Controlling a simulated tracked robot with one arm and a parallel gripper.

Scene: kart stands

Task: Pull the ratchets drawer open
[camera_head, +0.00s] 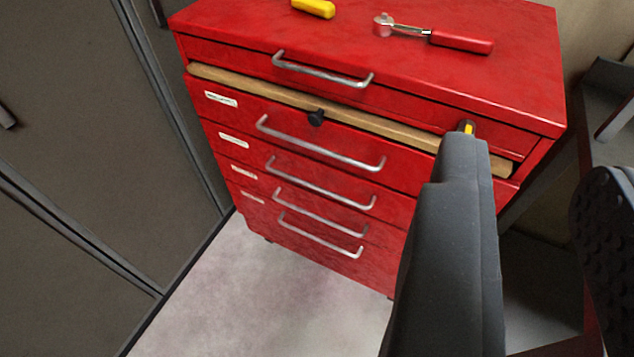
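A red tool cabinet (300,175) stands ahead with a stack of drawers, each with a silver bar handle. Small white labels sit at the left of several drawer fronts, such as the upper label (221,99), but they are too small to read, so I cannot tell which drawer is the ratchets drawer. The top drawer handle (322,70) and the handle below it (320,146) are bare. The drawers under the tan strip look shut. My gripper (535,160) is open and empty, with its two dark fingers at the right, apart from all visible handles.
A tan wooden-looking strip (300,98) runs below the top drawer, with a black knob (316,117) by it. A ratchet with a red handle (462,40) and a yellow object (314,8) lie on top. Grey lockers (80,130) stand left. The floor (270,300) in front is clear.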

